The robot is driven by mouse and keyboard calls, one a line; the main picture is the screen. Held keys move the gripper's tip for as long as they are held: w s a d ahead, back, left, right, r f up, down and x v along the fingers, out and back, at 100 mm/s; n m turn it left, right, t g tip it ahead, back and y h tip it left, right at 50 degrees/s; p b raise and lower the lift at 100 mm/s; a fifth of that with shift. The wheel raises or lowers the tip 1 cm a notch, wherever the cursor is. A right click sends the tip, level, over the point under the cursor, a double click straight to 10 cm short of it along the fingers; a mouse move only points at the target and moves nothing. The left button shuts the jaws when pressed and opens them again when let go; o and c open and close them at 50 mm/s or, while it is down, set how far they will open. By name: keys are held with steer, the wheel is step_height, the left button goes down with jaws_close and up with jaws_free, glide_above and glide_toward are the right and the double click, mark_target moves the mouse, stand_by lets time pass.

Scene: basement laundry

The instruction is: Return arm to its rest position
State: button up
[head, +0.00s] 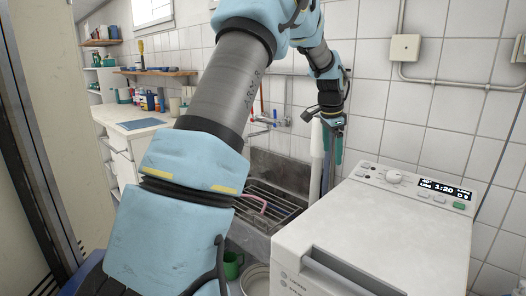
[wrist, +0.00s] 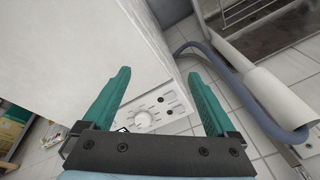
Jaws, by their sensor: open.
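My arm (head: 215,120) rises from the lower left of the head view, bends at the top and comes down at the tiled wall. My gripper (head: 332,150) hangs pointing down, between the sink and the washing machine. In the wrist view my gripper (wrist: 158,76) has its two teal fingers spread apart, with nothing between them. The white washing machine (head: 390,230) stands to the right of the gripper in the head view. Its side and control panel (wrist: 150,112) show behind the fingers in the wrist view.
A grey sink (head: 280,170) with a wire rack stands behind my arm. A green mug (head: 232,265) and a pale bucket (head: 256,280) are low beside the machine. A blue-grey hose (wrist: 225,75) and a white pipe (wrist: 275,97) run near the gripper. A white counter (head: 135,124) is at left.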

steer(key=s+a+f+n+y, duration=0.1)
steer(key=s+a+n, duration=0.4)
steer(key=a, duration=0.5)
steer(key=s+a+f+n, duration=0.2)
steer(key=s+a+n, duration=0.1)
steer(key=s+a, duration=0.5)
steer(key=s+a+f+n, duration=0.3)
steer(key=s+a+n, duration=0.3)
steer(key=s+a, duration=0.4)
steer(key=shift+s+a+f+n+g+y, duration=0.3)
steer(key=shift+s+a, duration=0.1)
steer(key=shift+s, duration=0.8)
